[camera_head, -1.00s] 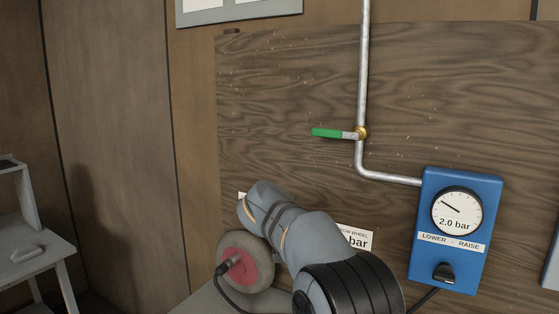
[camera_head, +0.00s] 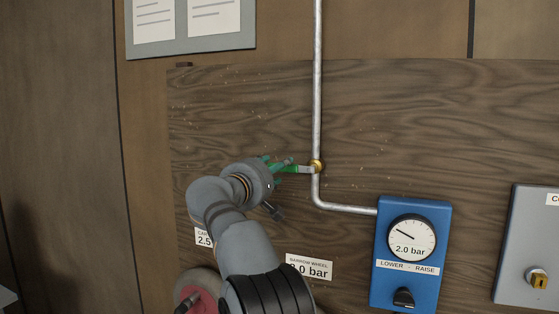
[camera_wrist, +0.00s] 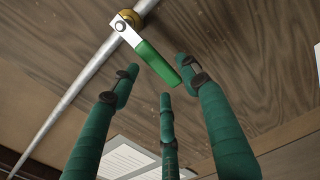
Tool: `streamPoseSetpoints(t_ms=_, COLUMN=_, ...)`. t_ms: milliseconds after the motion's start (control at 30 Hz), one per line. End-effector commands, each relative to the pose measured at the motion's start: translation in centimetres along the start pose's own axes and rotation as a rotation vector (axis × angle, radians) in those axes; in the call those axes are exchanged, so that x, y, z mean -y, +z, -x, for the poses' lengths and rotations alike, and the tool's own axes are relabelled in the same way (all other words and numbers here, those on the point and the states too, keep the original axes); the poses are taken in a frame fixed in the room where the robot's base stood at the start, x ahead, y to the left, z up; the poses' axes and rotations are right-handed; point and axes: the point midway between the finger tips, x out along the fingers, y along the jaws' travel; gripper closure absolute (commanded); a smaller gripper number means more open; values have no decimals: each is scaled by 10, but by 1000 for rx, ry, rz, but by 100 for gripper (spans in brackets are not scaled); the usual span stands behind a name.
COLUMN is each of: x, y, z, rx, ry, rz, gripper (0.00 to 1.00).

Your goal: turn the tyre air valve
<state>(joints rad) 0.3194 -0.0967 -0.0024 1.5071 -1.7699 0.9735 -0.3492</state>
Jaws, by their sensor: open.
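The tyre air valve has a brass body (camera_head: 317,166) on a metal pipe and a lever with a green handle (camera_head: 291,169) pointing left, roughly level. In the wrist view the green handle (camera_wrist: 158,64) hangs from a bright metal lever at the brass body (camera_wrist: 131,18). My gripper (camera_head: 276,167) is at the handle's free end. In the wrist view the dark green fingers of my gripper (camera_wrist: 158,74) are spread open, with the handle's end near or between their tips. I cannot tell whether any finger touches it. Its palm is hidden.
A blue gauge box (camera_head: 411,253) reading 2.0 bar, with a black knob, is at the lower right. A grey box (camera_head: 527,245) is farther right. A red-centred wheel (camera_head: 203,290) is at the lower left. The wooden board (camera_head: 430,130) right of the pipe is clear.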

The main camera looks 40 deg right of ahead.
Motion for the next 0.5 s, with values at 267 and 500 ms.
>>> streamPoseSetpoints(t_ms=267, x=-2, y=-1, z=-37, rx=-2, ry=0, rz=1, gripper=54)
streamPoseSetpoints(t_ms=500, x=0, y=-1, z=-42, rx=-3, ry=0, rz=-2, gripper=54)
